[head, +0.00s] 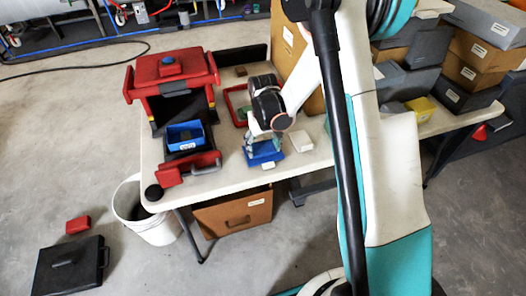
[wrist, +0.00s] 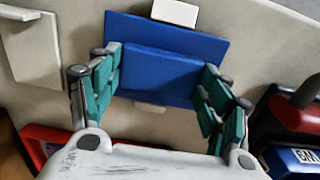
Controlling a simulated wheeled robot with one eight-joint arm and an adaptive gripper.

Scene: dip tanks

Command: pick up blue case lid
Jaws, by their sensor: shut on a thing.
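The blue case lid (head: 265,158) is at the table's front middle, under my gripper (head: 263,143). In the wrist view the lid (wrist: 165,45) is a flat blue plate with a raised blue block and pale tabs at two opposite edges. My gripper (wrist: 160,68) has its teal-padded fingers closed on both sides of the raised block. I cannot tell whether the lid touches the table or hangs slightly above it. A blue open case (head: 184,135) with a label sits in the red press, left of my gripper; its corner shows in the wrist view (wrist: 293,160).
The red press (head: 172,70) stands on the table's left, with its red handle (head: 188,168) in front. A red tray (head: 229,101) lies behind my gripper. A white block (head: 300,141) is right of the lid. Stacked boxes (head: 475,60) fill the right. A bucket (head: 153,222) stands below.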

